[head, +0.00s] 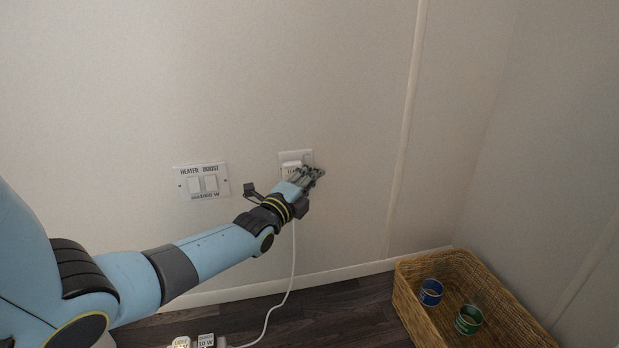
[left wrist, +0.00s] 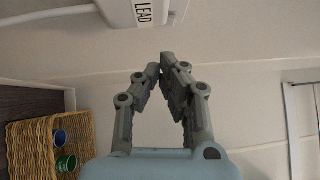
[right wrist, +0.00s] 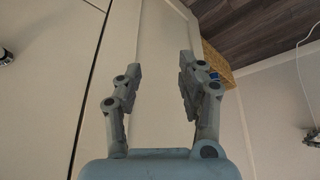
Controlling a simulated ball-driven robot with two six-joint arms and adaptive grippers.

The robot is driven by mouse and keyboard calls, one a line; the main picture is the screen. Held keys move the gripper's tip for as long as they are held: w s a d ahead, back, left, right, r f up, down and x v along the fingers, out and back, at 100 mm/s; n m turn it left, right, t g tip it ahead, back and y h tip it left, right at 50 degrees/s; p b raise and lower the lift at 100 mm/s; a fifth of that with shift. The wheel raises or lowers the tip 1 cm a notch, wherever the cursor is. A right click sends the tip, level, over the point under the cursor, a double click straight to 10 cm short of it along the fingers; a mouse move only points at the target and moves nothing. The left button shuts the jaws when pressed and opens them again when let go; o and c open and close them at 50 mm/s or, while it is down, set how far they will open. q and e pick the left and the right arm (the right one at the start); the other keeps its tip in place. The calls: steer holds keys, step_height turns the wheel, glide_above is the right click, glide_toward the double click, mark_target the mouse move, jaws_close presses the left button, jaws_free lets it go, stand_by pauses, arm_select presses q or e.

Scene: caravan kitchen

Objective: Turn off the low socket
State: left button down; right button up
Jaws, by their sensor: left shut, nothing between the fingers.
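The low socket (head: 306,155) is a white plate on the wall with a white plug in it. A white cable (head: 293,250) hangs from it to the floor. In the left wrist view the plug's label (left wrist: 145,14) reads LEAD. My left gripper (head: 317,173) is at the socket's lower right, with its fingers shut and empty, and hides part of the plate. I cannot tell whether the fingertips touch it, or which way its switch is set. My right gripper (right wrist: 162,65) is open and empty in the right wrist view, away from the socket.
A wicker basket (head: 408,290) with a blue tin (head: 431,292) and a green tin (head: 468,320) stands on the floor at right. Labelled white plugs (head: 206,341) lie at the bottom edge.

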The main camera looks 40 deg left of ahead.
mark_target(307, 160)
arm_select(q)
steer(key=shift+w+a+r+b, duration=0.25)
steer(key=shift+w+a+b, duration=0.35)
steer(key=shift+w+a, duration=0.4)
arm_select(e)
steer(key=f+t, duration=0.1)
steer(key=w+f+t, duration=0.1)
steer(key=shift+f, duration=0.3)
arm_select(q)
steer(key=shift+a+r, duration=0.1)
arm_select(e)
steer(key=shift+r, duration=0.1)
arm_select(q)
steer(key=shift+w+a+r+p, duration=0.1)
steer(key=shift+a+p, duration=0.05)
steer(key=shift+p, duration=0.15)
arm_select(e)
steer(key=shift+s+r+g, duration=0.2)
steer(key=shift+r+g, duration=0.1)
steer(key=shift+g, duration=0.1)
